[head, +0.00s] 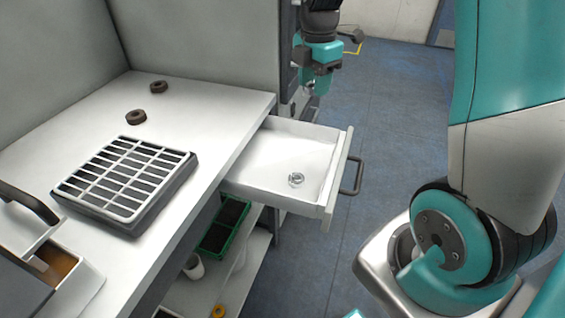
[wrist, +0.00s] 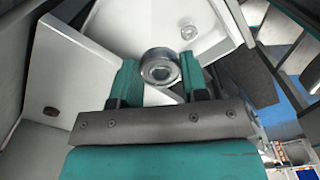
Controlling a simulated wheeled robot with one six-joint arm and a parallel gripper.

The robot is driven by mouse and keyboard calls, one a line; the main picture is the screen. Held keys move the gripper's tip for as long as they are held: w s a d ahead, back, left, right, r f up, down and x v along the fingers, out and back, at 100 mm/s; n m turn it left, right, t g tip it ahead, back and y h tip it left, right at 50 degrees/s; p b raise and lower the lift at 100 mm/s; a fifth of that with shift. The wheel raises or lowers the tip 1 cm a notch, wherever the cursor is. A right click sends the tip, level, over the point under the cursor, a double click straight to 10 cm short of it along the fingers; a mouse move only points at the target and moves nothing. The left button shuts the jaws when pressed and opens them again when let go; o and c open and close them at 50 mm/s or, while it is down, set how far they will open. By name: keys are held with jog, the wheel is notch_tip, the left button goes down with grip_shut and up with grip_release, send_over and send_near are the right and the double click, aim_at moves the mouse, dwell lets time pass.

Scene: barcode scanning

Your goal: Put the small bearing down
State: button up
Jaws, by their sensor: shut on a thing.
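My gripper (wrist: 160,84) is shut on a small bearing (wrist: 160,66), a silver metal ring held between the two teal fingertips in the wrist view. In the head view the teal end of my arm (head: 318,52) is at the top, beyond the open drawer; the held bearing is too small to make out there. The white drawer (head: 262,178) stands pulled out from the workbench. A second silver ring (head: 296,179) lies on its floor, and it also shows in the wrist view (wrist: 188,32).
The white workbench (head: 205,118) bears a slotted tray (head: 128,182) and two brown rings, one at the back (head: 158,87) and one nearer (head: 136,117). A green crate (head: 222,224) stands on the shelf below. Most of the drawer floor is clear.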

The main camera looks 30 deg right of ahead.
aim_at(308, 157)
notch_tip(308, 157, down, 19)
jog(key=shift+f+b, duration=0.2)
jog(key=shift+b, duration=0.1)
jog(key=shift+f, duration=0.1)
jog(key=o, duration=0.9)
notch_tip(308, 157, up, 12)
jog(key=s+a+r+m+y, duration=0.1)
jog(key=s+a+r+m, duration=0.25)
jog(key=a, duration=0.35)
jog(key=s+a+r+m+y, duration=0.1)
jog(key=s+a+r+m, duration=0.1)
jog(key=s+a+r, duration=0.4)
jog(key=s+a+m, duration=0.2)
jog(key=s+a, duration=0.1)
jog(key=s, duration=0.1)
jog(key=s+a+r+m+y, duration=0.1)
jog(key=s+a+m, duration=0.1)
jog(key=s+a, duration=0.1)
jog(key=s+a+r+m+y, duration=0.1)
jog(key=s+a+m, duration=0.1)
jog(key=s+a, duration=0.2)
jog(key=shift+s+r, duration=0.2)
jog(key=shift+s, duration=0.6)
